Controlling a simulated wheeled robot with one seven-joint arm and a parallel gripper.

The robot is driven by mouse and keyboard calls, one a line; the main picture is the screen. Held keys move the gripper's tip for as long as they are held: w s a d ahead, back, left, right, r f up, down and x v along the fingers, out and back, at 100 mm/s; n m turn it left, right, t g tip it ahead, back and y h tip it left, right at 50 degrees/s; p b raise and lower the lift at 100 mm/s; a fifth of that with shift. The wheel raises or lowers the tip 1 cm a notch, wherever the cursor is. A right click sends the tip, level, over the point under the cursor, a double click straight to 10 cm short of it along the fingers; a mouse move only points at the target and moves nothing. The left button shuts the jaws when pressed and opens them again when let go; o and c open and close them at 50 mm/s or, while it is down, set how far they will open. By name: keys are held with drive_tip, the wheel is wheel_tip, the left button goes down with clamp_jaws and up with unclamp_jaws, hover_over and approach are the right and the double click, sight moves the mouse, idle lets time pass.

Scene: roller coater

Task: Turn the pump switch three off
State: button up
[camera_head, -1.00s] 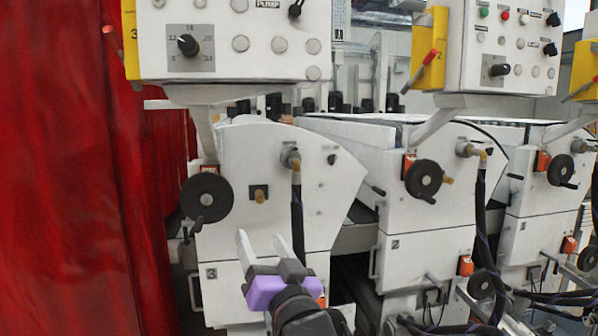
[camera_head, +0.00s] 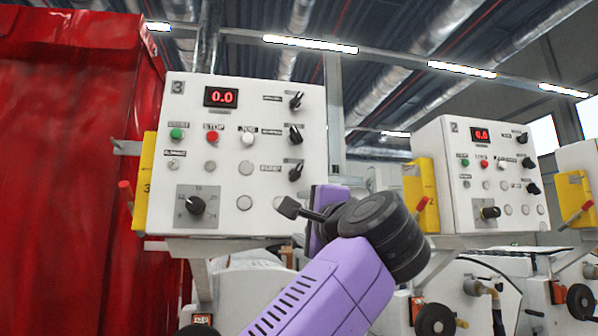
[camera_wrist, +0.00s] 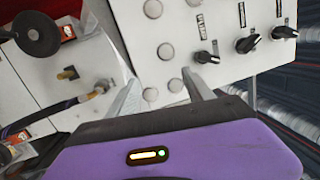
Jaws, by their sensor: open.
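The white control panel marked 3 (camera_head: 222,125) carries three black rotary switches down its right side. The lowest, beside the PUMP label (camera_head: 270,169), is the pump switch (camera_head: 296,172), its handle slanting up to the right. In the wrist view the pump switch (camera_wrist: 207,57) is the leftmost of the three. My gripper (camera_wrist: 162,82) is open and empty, its two pale fingers pointing toward the panel's lower part. The pump switch lies just beyond the right fingertip, with no clear contact.
A large black dial (camera_head: 195,205) and round blank buttons (camera_head: 245,203) sit low on the panel. A yellow holder (camera_head: 146,180) is on its left edge, beside a red curtain (camera_head: 75,150). A similar panel marked 2 (camera_head: 485,185) stands to the right.

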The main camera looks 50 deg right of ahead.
sight(297, 172)
drive_tip(key=s+r+m+t+y, duration=0.2)
drive_tip(key=s+r+y, duration=0.2)
drive_tip(key=r, duration=0.4)
drive_tip(key=p+x, duration=0.3)
drive_tip(key=x, duration=0.3)
drive_tip(key=shift+r, duration=0.15)
drive_tip(key=shift+x, duration=0.75)
